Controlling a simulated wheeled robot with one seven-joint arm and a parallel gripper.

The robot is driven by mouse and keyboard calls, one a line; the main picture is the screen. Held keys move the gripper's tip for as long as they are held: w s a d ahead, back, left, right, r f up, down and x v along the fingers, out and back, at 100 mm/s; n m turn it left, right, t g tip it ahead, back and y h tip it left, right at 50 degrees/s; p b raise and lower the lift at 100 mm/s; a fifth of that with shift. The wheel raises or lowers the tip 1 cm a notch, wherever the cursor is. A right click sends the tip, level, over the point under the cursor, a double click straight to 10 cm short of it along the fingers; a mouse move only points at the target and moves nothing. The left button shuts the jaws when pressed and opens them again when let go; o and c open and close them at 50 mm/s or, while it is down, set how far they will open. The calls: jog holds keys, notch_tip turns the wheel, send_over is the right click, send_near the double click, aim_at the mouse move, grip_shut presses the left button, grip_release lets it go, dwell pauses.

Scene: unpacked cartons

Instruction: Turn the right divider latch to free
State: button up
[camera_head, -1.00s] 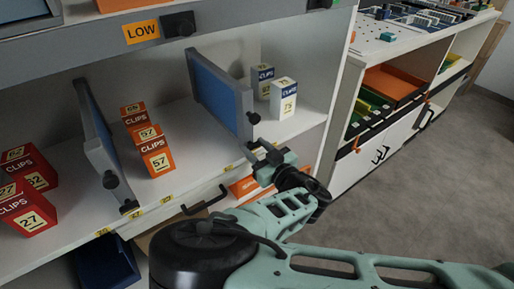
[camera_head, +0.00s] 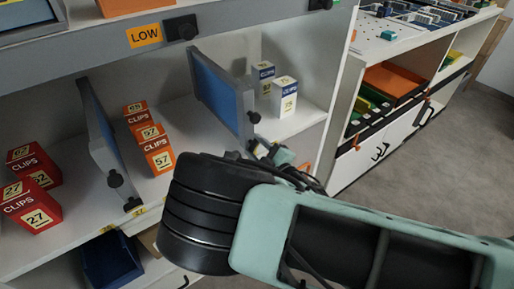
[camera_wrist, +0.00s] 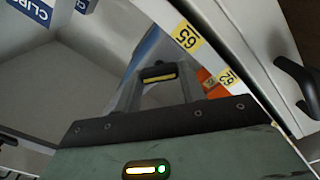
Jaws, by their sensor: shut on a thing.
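The right divider (camera_head: 222,95) is a blue panel in a grey frame, standing on the white shelf with a black knob (camera_head: 253,117) on its front edge. My gripper (camera_head: 262,150) is at the foot of this divider, largely hidden behind my arm in the head view. In the wrist view, my gripper (camera_wrist: 160,80) has its two fingers on either side of a black latch (camera_wrist: 158,72) with a yellow stripe and is shut on it. The latch's exact angle is hard to tell.
Another divider (camera_head: 101,140) stands to the left. Orange clips boxes (camera_head: 155,150) stand between the dividers, red boxes (camera_head: 31,205) at left, white-blue boxes (camera_head: 284,97) at right. A black handle (camera_wrist: 298,83) sits close on the right in the wrist view.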

jog(key=n, duration=0.4)
jog(key=shift+f+n+b, duration=0.1)
jog(key=shift+n+b, duration=0.25)
jog(key=shift+n, duration=1.25)
jog(key=o, duration=1)
jog(key=shift+f, duration=0.1)
